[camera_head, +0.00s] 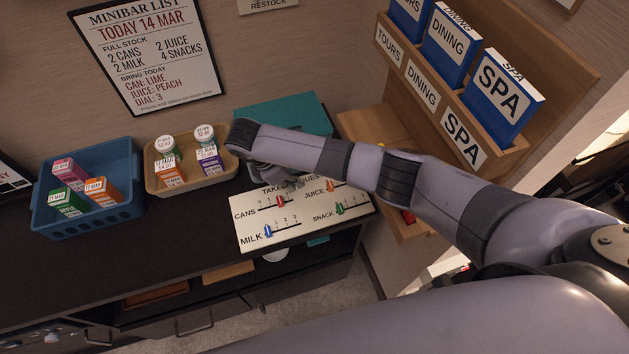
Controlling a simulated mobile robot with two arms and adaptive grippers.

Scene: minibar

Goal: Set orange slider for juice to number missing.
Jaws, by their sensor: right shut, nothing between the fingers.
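A white slider board (300,229) lies on the dark counter, labelled CANS, JUICE, MILK and SNACK. The orange juice slider (330,186) is at the upper right of the board, close to the left end of its track; its exact number is too small to read. My right gripper (290,184) is shut and empty over the board's upper edge, left of the juice slider and partly covering the heading. My right arm comes in from the right and hides part of the counter behind the board. My left gripper is not in view.
A red cans slider (281,201), blue milk slider (268,231) and green snack slider (340,209) are close by. A tan tray (211,182) holds bottles and cartons; a blue basket (108,222) holds cartons. The wall list (147,48) reads "2 JUICE". A wooden brochure rack (560,62) stands right.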

